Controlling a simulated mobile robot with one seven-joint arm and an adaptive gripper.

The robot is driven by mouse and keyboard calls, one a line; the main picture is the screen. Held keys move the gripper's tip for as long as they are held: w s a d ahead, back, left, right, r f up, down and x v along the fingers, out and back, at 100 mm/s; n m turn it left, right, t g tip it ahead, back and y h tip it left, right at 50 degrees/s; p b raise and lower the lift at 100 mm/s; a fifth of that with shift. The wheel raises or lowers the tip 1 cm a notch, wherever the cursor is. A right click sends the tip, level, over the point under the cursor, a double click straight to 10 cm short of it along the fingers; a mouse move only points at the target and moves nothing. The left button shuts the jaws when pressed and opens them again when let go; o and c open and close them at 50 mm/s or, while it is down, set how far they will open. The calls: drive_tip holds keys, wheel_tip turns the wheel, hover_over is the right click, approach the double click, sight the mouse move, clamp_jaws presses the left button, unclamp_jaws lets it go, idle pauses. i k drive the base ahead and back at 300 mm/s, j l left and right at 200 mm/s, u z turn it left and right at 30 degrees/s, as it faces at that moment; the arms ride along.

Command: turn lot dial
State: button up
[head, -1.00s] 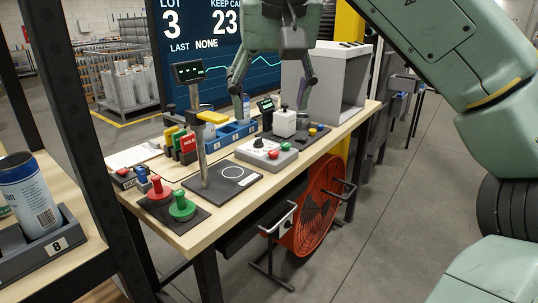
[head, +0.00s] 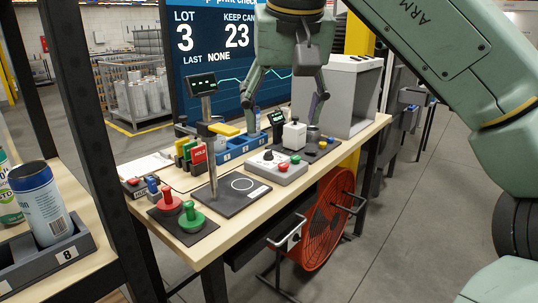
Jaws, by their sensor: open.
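The lot dial appears to be the small black knob (head: 268,155) on top of a grey control box (head: 262,170) on the workbench. The box also carries a red button (head: 283,166) and a green button (head: 295,159). The knob's pointer is too small to read. My gripper (head: 284,108) is open and empty, pointing down with its fingers wide apart. In the picture it appears above and behind the control box, clear of the knob. The screen (head: 225,60) behind reads LOT 3, KEEP CAN 23 and LAST NONE.
A post stand (head: 207,145) with a black pad rises left of the box. Red and green stamps (head: 190,215) stand at the front left. A white block (head: 294,134) and a grey cabinet (head: 345,95) lie beyond. A can (head: 42,205) sits in the left rack.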

sight(268, 156)
drive_tip(key=i+j, duration=0.25)
drive_tip(key=i, duration=0.15)
drive_tip(key=i+j+z, duration=0.15)
drive_tip(key=i, duration=0.25)
drive_tip(key=j, duration=0.1)
